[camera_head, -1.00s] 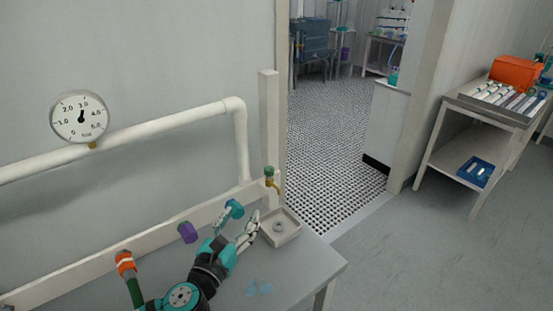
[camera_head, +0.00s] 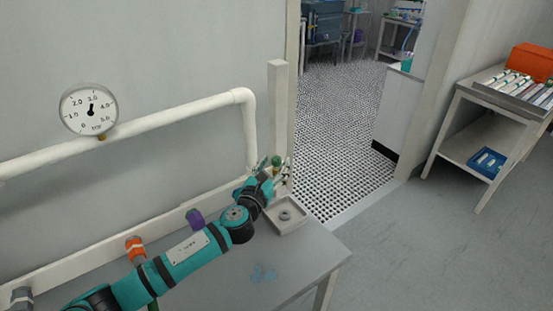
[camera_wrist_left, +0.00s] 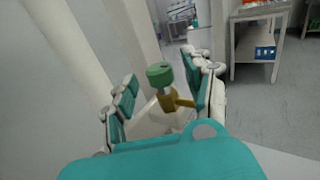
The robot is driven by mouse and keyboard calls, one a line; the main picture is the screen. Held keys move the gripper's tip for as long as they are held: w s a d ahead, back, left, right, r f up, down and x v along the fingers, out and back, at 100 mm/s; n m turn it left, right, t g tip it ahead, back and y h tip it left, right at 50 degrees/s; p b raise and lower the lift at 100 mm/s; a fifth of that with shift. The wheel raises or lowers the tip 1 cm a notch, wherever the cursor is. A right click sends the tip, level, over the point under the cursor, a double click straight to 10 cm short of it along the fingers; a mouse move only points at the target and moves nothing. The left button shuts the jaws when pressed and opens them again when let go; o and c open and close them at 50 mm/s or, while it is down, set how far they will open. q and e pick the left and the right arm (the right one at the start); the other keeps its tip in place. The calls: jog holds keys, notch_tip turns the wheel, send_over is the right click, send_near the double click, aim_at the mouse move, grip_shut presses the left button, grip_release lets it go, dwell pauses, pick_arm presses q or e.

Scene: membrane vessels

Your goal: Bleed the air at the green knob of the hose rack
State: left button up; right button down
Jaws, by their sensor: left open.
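The green knob (camera_head: 276,161) sits on top of a small brass valve at the right end of the hose rack (camera_head: 160,220). In the left wrist view the green knob (camera_wrist_left: 159,74) and its brass body (camera_wrist_left: 171,100) stand upright between my open fingers, with a gap on the left side; I cannot tell whether the right finger touches. My left gripper (camera_head: 270,168) is open around the knob in the head view, and it also shows in the left wrist view (camera_wrist_left: 163,98). My right gripper is not in view.
A square drip tray (camera_head: 300,222) with a round drain stands below the valve on the grey bench (camera_head: 318,262). A gauge (camera_head: 88,109) and white pipe (camera_head: 180,121) are on the wall. Purple (camera_head: 194,217) and orange (camera_head: 135,249) fittings line the rack. A post (camera_head: 278,110) rises behind the valve.

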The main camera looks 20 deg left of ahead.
pick_arm(q)
jog(key=shift+w, duration=1.2)
jog(key=shift+d, duration=0.1)
grip_shut()
